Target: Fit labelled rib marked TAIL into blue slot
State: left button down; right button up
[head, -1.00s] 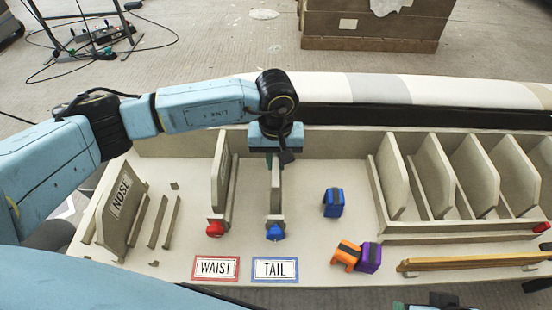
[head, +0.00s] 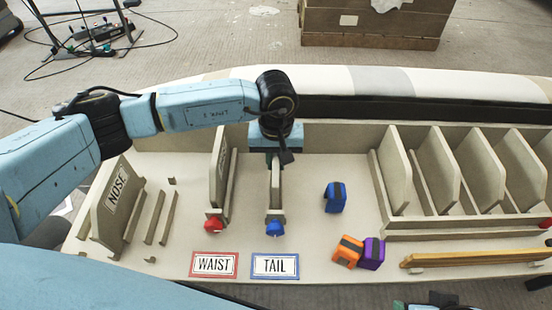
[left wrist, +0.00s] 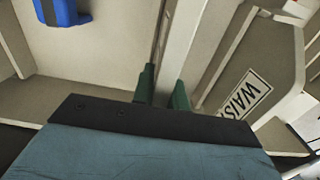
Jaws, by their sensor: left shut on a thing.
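My left gripper (head: 275,160) points down over the blue-marked slot and is shut on a thin grey-beige rib (head: 274,175). I see the rib nearly edge-on, so its label does not show. It stands upright in line with the slot behind the blue knob (head: 275,228); I cannot tell whether it is fully seated. The TAIL card (head: 275,266), blue-bordered, lies in front of this slot. In the left wrist view the two green fingers (left wrist: 164,90) grip the rib (left wrist: 184,45) from both sides. My right gripper is not in view.
The WAIST rib (head: 219,165) stands close by on the left, behind a red knob (head: 213,225). The NOSE rib (head: 116,200) stands farther left. A blue block (head: 335,198), an orange block (head: 347,252) and a purple block (head: 373,253) sit right. A divided rack (head: 460,222) fills the right.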

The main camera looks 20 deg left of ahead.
pick_arm(q)
jog(key=shift+f+b, duration=0.4)
jog(key=shift+f, duration=0.15)
jog(key=c, duration=1.3)
grip_release()
jog(key=shift+r, duration=0.1)
notch_tip(320, 180, up, 13)
jog(key=p, duration=0.4)
jog(key=shift+r+p, duration=0.2)
jog(key=shift+p, duration=0.1)
